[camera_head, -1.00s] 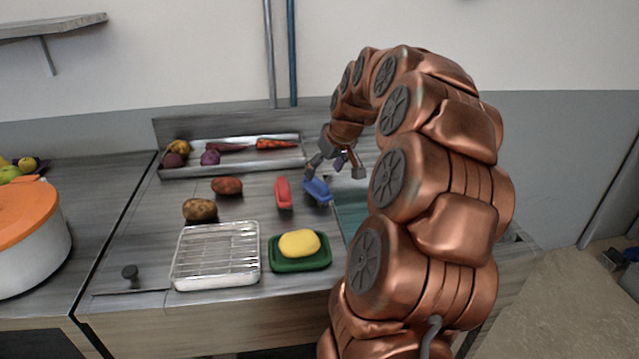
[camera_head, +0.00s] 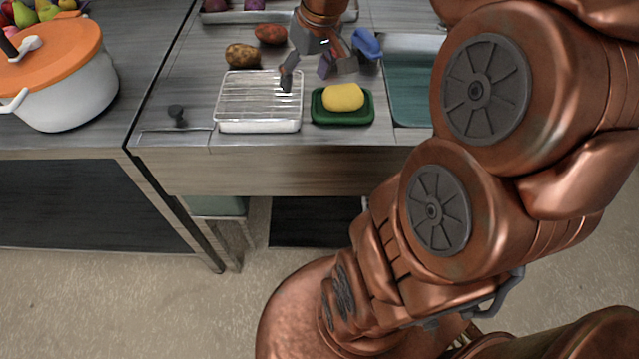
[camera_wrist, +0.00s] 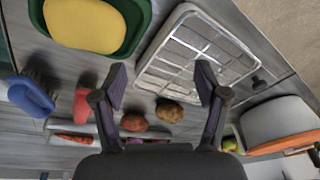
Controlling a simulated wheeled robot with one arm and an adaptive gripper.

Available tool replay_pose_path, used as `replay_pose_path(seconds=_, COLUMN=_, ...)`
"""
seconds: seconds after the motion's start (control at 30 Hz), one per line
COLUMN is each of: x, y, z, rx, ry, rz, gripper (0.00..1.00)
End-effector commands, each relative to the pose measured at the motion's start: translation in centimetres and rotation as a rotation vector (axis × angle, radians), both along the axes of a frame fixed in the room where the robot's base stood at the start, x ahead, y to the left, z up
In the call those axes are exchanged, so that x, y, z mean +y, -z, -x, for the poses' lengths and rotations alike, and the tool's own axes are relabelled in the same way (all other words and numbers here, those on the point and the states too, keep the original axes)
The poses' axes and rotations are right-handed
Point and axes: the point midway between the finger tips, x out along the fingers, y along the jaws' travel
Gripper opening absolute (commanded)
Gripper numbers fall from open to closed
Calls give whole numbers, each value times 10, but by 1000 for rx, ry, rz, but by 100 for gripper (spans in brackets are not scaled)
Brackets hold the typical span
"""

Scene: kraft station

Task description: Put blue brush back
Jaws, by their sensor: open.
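The blue brush (camera_head: 367,44) rests on the counter near the sink's left edge, behind the green soap dish. In the wrist view it lies at the left (camera_wrist: 32,98), with dark bristles beside its blue body. My gripper (camera_head: 318,72) is open and empty above the counter, between the wire rack and the soap dish in the picture. It is apart from the blue brush, which is to its right in the head view. In the wrist view both fingers of my gripper (camera_wrist: 160,75) are spread. A red brush (camera_wrist: 82,103) shows beside the blue one; the gripper hides it in the head view.
A wire rack tray (camera_head: 258,127) and a green dish (camera_head: 342,118) with a yellow sponge (camera_head: 343,97) stand at the front. Potatoes (camera_head: 242,56) lie behind the rack. The sink (camera_head: 412,85) is right; a white pot (camera_head: 70,95) with an orange lid is left.

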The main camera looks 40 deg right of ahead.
Motion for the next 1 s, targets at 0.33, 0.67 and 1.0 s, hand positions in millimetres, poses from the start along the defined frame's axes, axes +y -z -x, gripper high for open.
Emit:
replay_pose_path(seconds=0.33, x=116, y=51, z=138, rx=261, ry=-80, rz=40, gripper=73)
replay_pose_path(seconds=0.67, x=132, y=77, z=213, rx=377, ry=-62, rz=83, gripper=73)
replay_pose_path(seconds=1.0, x=132, y=77, z=215, rx=381, ry=-59, rz=83, gripper=73)
